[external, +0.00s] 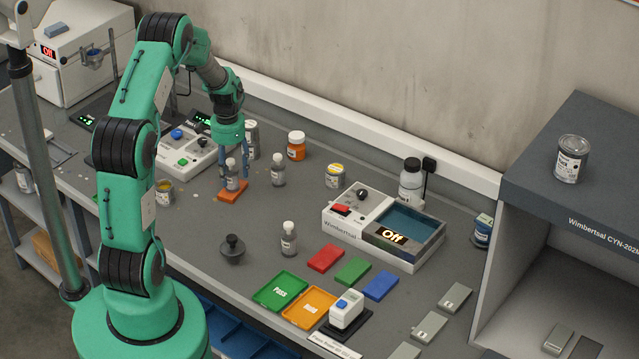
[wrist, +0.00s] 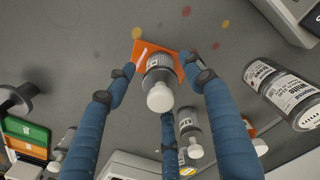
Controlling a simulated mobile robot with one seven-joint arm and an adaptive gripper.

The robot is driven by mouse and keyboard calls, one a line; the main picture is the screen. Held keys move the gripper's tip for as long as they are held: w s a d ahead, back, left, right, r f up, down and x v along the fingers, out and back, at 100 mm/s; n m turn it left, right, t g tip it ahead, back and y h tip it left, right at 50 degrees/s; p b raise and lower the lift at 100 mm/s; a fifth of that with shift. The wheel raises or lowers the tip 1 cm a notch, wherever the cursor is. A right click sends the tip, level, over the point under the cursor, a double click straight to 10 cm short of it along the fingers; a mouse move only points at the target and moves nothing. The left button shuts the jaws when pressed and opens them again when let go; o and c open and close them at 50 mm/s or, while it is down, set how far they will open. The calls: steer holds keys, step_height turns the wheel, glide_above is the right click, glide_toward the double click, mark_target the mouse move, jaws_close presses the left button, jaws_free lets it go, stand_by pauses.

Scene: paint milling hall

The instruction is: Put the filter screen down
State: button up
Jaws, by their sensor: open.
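I cannot make out a filter screen in either view. My gripper (external: 232,160) points down, with blue fingers spread around a small grey bottle with a pale cap (external: 232,172). The bottle stands on a flat orange piece (external: 233,194) on the bench. In the wrist view my gripper (wrist: 157,66) is open, with the bottle (wrist: 160,82) between its fingers and the orange piece (wrist: 141,46) beneath. I cannot tell whether any finger touches the bottle.
A black knobbed object (external: 232,246) stands toward the front. A machine reading "Off" (external: 340,222) and green (external: 266,300) and orange (external: 296,316) trays lie right of it.

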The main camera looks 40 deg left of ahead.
step_height(320, 180, up, 12)
steer(key=shift+f+p, duration=0.1)
steer(key=shift+p, duration=0.25)
stand_by(1.0)
steer(key=shift+r, duration=0.2)
steer(key=s+d+r+t, duration=0.1)
steer(key=s+d+r, duration=0.2)
steer(key=d+r, duration=0.3)
steer(key=s+d+r+n+t, duration=0.1)
steer(key=s+d+r, duration=0.35)
steer(key=r, duration=0.35)
steer(key=s+d+r+t, duration=0.1)
steer(key=s+d+r, duration=0.2)
steer(key=d+r, duration=0.3)
steer(key=s+d+r+t, duration=0.1)
steer(key=s+d+r, duration=0.1)
steer(key=s, duration=0.5)
steer(key=s+d+r+n, duration=0.1)
steer(key=s+d+r, duration=0.2)
steer(key=s+d, duration=0.2)
steer(key=s+d+r+n+t, duration=0.1)
steer(key=s+d, duration=0.3)
steer(key=s, duration=0.5)
steer(key=shift+s+d+r+t, duration=0.25)
steer(key=shift+s+r+t, duration=0.1)
steer(key=shift+r, duration=0.45)
